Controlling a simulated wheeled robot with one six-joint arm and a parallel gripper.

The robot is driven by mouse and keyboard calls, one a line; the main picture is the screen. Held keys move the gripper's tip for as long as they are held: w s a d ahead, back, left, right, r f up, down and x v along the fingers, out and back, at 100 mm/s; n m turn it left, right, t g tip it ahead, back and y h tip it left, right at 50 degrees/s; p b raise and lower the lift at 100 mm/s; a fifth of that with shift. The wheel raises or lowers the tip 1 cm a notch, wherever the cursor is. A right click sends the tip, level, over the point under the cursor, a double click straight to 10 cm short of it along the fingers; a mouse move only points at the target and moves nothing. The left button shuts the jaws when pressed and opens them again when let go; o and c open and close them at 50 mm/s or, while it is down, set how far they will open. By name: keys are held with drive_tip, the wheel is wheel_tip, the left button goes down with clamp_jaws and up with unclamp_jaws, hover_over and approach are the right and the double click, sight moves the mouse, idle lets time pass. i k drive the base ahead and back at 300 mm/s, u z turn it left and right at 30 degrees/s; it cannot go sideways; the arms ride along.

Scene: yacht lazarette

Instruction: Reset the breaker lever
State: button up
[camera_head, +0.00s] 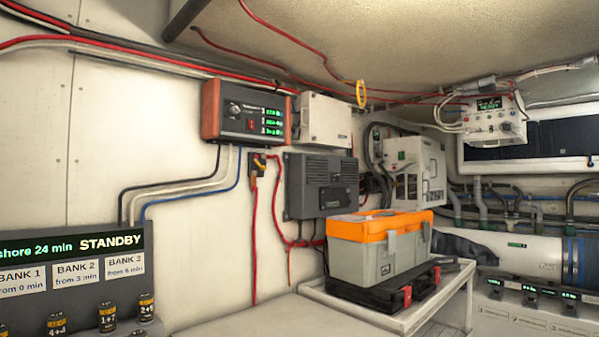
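I cannot pick out a breaker lever for certain. A panel (110,242) at the left reads "shore 24 min STANDBY", with labels BANK 1 (22,280), BANK 2 (77,273) and BANK 3 (125,266), marked from 0, 3 and 6 min. Below them are several black and yellow cylinders, such as one marked 1+7 (107,318) and one marked 2+6 (146,308). The panel's lower part is cut off by the frame. A small black and orange fitting (257,166) with red cables is on the wall. My gripper is not in view.
An orange-ended control box (244,111) and a dark grey unit (320,186) hang on the wall. A grey and orange toolbox (377,252) sits on a black case (382,292) on a white table (330,298). Red cables and a yellow loop (361,93) hang above.

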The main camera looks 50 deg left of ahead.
sight(263, 167)
drive_tip(key=u, duration=0.2)
drive_tip(key=i, duration=1)
drive_tip(key=u, duration=1.25)
drive_tip(key=i, duration=0.8)
drive_tip(key=u, duration=1.1)
drive_tip(key=i, duration=0.25)
drive_tip(key=u, duration=0.1)
